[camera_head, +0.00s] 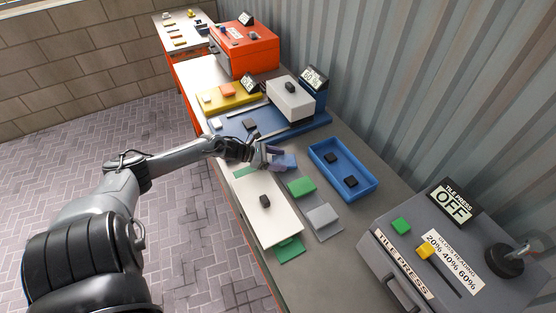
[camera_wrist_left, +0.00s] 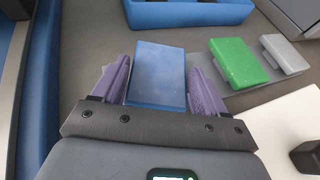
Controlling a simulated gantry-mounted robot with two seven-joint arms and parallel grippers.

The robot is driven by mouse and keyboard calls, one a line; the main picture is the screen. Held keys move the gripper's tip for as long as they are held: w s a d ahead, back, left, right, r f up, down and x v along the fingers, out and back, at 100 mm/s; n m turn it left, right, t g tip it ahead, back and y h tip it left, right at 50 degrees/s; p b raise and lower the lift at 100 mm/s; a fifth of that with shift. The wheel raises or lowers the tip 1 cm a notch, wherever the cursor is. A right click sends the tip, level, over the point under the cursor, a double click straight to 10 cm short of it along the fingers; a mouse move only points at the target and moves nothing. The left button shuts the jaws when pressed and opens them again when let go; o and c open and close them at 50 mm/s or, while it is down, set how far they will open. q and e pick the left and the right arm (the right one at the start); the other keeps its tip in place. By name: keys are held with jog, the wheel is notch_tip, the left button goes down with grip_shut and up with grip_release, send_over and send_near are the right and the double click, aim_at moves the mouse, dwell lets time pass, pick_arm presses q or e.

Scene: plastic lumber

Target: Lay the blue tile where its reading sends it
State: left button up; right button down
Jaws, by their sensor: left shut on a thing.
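My left gripper (camera_head: 268,156) has purple fingers and is shut on the blue tile (camera_head: 286,161). In the left wrist view the blue tile (camera_wrist_left: 157,75) sits between both fingers (camera_wrist_left: 157,88). It is at the far end of a grey strip (camera_head: 313,207) bearing a green tile (camera_head: 301,187) and a grey tile (camera_head: 323,215); I cannot tell whether it touches the surface. A small display (camera_head: 315,77) on the blue device at the back seems to show 60 %. The tile press (camera_head: 452,250) has a display reading OFF (camera_head: 452,206). My right gripper is out of view.
A white board (camera_head: 267,213) with a black knob lies over green pieces (camera_head: 289,250). A blue tray (camera_head: 342,192) holds two black pieces. A yellow tray (camera_head: 228,99) and an orange box (camera_head: 243,52) stand farther back. Bare bench shows before the press.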

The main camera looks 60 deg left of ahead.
pick_arm(q)
jog(key=o, duration=0.7)
jog(key=shift+f, duration=0.1)
jog(key=o, duration=0.4)
jog(key=shift+o, duration=0.2)
jog(key=shift+s+r, duration=0.1)
jog(key=shift+r, duration=0.1)
jog(key=p+v, duration=0.3)
jog(key=v, duration=0.7)
jog(key=shift+s+r, duration=0.1)
jog(key=shift+r, duration=0.05)
jog(key=shift+s+a+r, duration=0.25)
jog(key=shift+s+a, duration=0.1)
jog(key=shift+s, duration=0.25)
